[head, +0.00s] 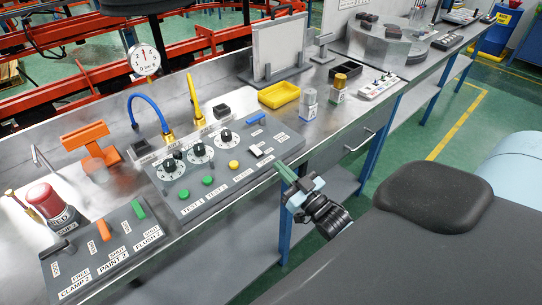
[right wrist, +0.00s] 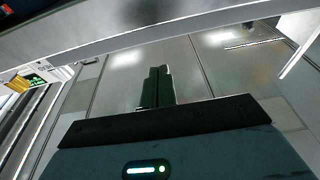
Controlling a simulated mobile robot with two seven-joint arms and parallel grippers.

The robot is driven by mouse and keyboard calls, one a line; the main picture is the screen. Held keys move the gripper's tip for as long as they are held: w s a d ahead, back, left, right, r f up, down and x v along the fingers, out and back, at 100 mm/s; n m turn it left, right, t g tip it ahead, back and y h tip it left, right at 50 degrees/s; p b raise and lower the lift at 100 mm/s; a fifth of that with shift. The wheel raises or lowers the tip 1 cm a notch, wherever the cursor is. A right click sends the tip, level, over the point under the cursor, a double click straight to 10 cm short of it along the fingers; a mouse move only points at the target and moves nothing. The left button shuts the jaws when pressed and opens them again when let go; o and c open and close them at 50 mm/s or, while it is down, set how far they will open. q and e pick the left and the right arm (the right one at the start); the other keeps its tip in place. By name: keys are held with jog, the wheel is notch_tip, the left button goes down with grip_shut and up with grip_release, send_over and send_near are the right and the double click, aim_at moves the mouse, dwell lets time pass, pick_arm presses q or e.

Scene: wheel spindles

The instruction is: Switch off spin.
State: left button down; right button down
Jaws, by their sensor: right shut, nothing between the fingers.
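A grey control panel (head: 222,180) lies on the metal bench. It carries several black dials with white scales, green push buttons (head: 208,181), a yellow button (head: 234,165), a white rocker-like switch (head: 257,151) and a blue switch (head: 256,119). Some labels near the switches are too small to read, so I cannot tell which one is marked spin. My right gripper (head: 281,170) is at the panel's front right corner, near the white switch. Its fingers are shut and empty; they also show together in the right wrist view (right wrist: 158,70). My left gripper is not in view.
A yellow tray (head: 279,95), small jars (head: 309,103) and a white switch strip (head: 379,88) stand to the right. Open floor lies beyond the bench's front edge.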

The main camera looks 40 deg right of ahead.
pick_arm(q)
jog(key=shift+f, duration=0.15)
pick_arm(e)
jog(key=shift+v, duration=0.95)
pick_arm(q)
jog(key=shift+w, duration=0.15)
pick_arm(e)
jog(key=shift+f, duration=0.15)
